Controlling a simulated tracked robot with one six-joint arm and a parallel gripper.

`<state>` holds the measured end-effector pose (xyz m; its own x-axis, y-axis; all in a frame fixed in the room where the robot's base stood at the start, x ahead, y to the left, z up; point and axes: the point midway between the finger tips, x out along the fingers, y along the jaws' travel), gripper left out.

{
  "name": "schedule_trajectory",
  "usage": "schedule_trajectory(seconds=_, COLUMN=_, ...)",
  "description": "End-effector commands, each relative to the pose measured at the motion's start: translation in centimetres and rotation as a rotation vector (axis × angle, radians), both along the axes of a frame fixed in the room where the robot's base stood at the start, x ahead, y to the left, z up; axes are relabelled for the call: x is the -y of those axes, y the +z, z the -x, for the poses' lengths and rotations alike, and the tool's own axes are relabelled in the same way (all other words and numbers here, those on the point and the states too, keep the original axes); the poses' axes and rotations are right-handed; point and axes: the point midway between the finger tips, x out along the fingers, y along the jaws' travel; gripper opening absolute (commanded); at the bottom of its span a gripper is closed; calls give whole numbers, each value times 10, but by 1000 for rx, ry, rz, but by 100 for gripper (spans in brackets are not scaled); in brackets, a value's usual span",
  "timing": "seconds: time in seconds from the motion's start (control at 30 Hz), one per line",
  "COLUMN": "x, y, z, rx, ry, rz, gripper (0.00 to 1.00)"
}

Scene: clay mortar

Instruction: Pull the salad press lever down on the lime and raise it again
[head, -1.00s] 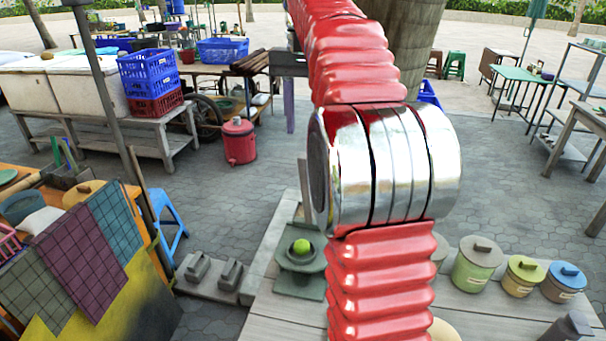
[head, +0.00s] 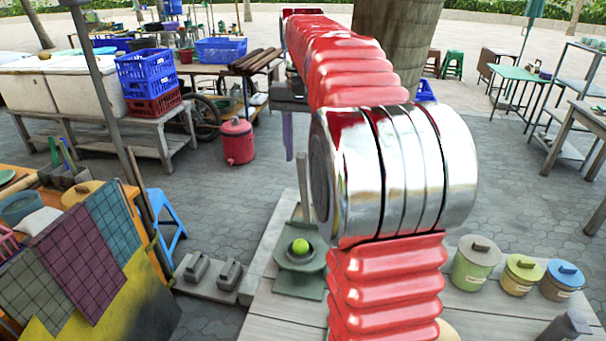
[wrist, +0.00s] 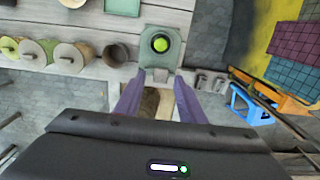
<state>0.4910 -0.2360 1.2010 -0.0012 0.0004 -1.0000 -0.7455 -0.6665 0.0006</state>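The green salad press (head: 298,285) stands on the pale wooden table, with the bright green lime (head: 301,246) in its cup. Its lever (head: 303,192) stands upright behind the cup. My gripper (head: 289,156) points down beyond the lever's top, slightly left of it, and looks apart from it; the red arm covers part of the table. In the wrist view the press (wrist: 168,60) and the lime (wrist: 160,44) lie ahead of my open purple fingers (wrist: 157,85). A brownish shape shows between the fingers; I cannot tell whether it is the lever.
Lidded pots, one green (head: 474,265), one yellow-lidded (head: 523,276) and one blue-lidded (head: 562,282), stand on the table's right. A blue stool (head: 166,215) and draped cloths are at the left. A red drum (head: 238,141) stands on the paving behind.

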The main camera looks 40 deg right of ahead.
Motion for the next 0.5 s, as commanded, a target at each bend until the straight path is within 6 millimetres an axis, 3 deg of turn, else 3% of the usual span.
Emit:
schedule_trajectory(seconds=0.3, x=0, y=-47, z=1, rx=-2, ry=0, rz=-1, gripper=36)
schedule_trajectory(seconds=0.5, x=0, y=-65, z=0, rx=1, ry=0, rz=1, gripper=36)
